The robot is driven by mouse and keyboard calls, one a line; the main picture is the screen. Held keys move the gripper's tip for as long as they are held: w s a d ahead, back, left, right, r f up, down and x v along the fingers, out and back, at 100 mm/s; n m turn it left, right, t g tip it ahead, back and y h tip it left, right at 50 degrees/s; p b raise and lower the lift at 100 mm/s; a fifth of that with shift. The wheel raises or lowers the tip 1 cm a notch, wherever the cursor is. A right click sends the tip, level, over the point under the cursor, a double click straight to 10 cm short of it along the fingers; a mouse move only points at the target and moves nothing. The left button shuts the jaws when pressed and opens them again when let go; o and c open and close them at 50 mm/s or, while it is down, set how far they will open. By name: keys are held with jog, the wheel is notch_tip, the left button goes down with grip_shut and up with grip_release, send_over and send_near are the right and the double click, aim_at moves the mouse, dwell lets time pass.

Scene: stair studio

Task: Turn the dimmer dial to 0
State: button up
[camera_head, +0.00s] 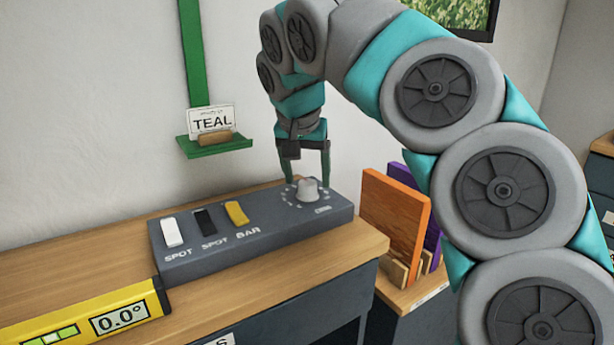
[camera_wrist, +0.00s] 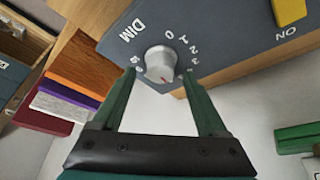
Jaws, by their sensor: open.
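The dimmer dial (camera_head: 307,190) is a pale grey knob at the right end of a dark grey control box (camera_head: 190,258). In the wrist view the dial (camera_wrist: 159,60) has a ring of numbers around it, with 0 on the side away from my gripper, near the DIM label. A small red mark on the knob points toward my gripper's side, away from 0. My gripper (camera_head: 307,178) points down over the dial, its two green fingers open, one on each side of the knob. The wrist view shows the fingertips (camera_wrist: 158,74) beside it, with no clear contact.
White, black and yellow switches (camera_head: 236,213) sit left of the dial. A yellow level (camera_head: 85,318) reading 0.0° lies in front on the wooden top. Orange and purple boards (camera_head: 393,220) stand at right. A green shelf (camera_head: 215,147) with a TEAL card is on the wall.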

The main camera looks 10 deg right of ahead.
jog(key=shift+w+f, duration=0.2)
jog(key=shift+f, duration=0.25)
grip_shut()
dwell(0.4)
